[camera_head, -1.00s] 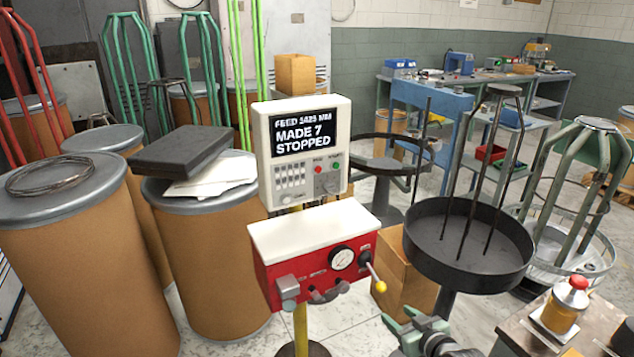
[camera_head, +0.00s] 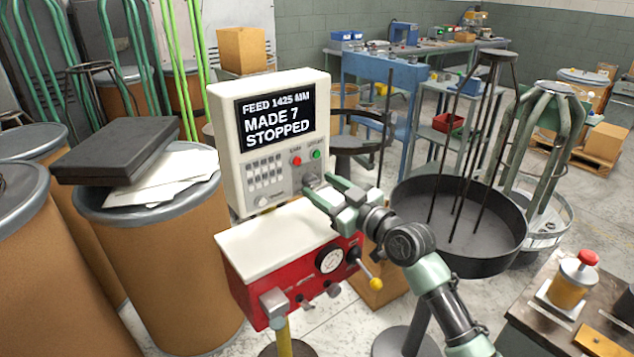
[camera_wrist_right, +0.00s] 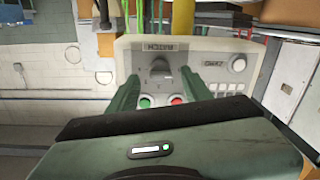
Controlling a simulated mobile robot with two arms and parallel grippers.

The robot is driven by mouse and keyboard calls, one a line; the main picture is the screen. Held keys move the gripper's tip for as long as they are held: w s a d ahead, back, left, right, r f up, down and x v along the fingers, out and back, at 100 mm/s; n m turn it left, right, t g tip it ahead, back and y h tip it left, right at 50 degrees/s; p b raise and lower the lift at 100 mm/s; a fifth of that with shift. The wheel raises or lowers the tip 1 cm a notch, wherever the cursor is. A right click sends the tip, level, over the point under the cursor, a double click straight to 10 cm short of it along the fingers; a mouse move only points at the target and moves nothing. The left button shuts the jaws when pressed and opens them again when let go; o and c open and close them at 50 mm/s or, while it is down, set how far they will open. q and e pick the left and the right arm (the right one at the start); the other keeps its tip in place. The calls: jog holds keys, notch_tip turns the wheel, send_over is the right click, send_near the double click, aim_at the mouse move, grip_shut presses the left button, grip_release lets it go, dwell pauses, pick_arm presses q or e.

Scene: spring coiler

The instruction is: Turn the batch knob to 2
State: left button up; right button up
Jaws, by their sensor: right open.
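The white control panel (camera_head: 232,140) stands on the red machine, its screen (camera_head: 275,118) reading FEED 1425 MM, MADE 7, STOPPED. The grey batch knob (camera_head: 310,180) sits at the panel's lower right, partly covered by my gripper. In the right wrist view, which shows the panel upside down, the batch knob (camera_wrist_right: 160,70) lies beneath the inverted BATCH label, between my fingers. My right gripper (camera_head: 328,192) is open, its fingers pointing at the panel on either side of the knob, and I cannot tell whether they touch it. The knob's setting is not readable. My left gripper is out of view.
A red button (camera_head: 296,160) and a green button (camera_head: 316,155) sit just above the knob. A yellow-tipped lever (camera_head: 375,284) sticks out from the red machine (camera_head: 250,295) below my arm. A round black tray (camera_head: 480,225) stands close on the right.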

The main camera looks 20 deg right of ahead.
jog(key=shift+x, duration=0.85)
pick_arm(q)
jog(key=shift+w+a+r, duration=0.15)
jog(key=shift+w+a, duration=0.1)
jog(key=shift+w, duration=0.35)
pick_arm(e)
grip_shut()
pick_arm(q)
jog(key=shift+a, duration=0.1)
pick_arm(e)
jog(key=shift+w, duration=0.1)
